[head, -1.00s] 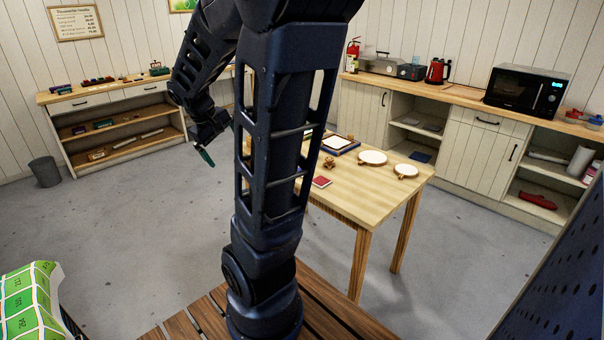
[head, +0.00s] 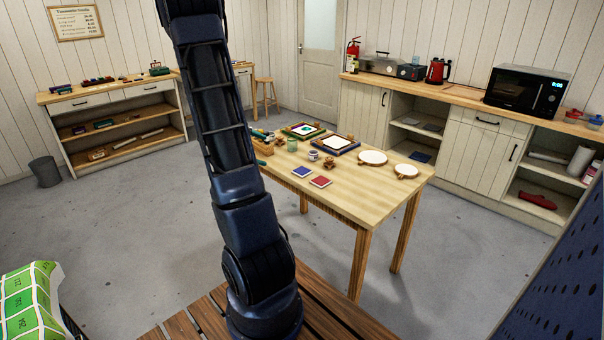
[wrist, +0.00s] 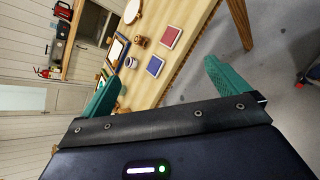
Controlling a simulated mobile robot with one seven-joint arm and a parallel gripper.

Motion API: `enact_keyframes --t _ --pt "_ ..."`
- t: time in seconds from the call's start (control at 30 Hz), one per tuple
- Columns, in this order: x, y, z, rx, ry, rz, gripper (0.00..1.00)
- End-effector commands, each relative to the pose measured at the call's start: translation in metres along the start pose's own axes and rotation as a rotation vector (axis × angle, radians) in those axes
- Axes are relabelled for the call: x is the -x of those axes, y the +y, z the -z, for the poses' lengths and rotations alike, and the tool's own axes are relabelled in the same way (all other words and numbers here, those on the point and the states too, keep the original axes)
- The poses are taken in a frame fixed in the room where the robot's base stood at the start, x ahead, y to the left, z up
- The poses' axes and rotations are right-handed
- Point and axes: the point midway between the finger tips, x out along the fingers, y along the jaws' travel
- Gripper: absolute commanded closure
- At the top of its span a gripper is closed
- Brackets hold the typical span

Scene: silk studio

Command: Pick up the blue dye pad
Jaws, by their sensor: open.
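The blue dye pad (head: 302,171) lies flat on the wooden table (head: 365,202), near its front edge. A red pad (head: 320,181) lies just to its right. In the wrist view the blue pad (wrist: 155,66) shows between my fingers but well beyond them, beside the red pad (wrist: 171,37). My gripper (wrist: 160,85) is open and empty, with its teal fingers spread wide. It is apart from the table and the pads. In the head view the gripper is not clearly visible.
Around the pads stand a white mug (head: 313,155), a green cup (head: 292,145), framed screens (head: 336,144) and round hoops (head: 373,157). A wooden tool holder (head: 264,147) sits at the table's left end. Open floor lies left of the table.

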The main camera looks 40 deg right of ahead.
Motion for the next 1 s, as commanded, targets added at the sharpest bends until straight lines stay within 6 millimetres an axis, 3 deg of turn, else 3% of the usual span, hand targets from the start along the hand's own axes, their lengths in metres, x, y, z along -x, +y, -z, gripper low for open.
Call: enact_keyframes --t 0.5,0.8,1.0 --pt "-0.120 0.021 0.084 0.389 -0.194 -0.218 0.01" --pt "-0.189 0.014 0.135 0.630 -0.263 -0.338 0.01" --pt "-0.217 0.006 0.157 0.734 -0.281 -0.391 0.01"
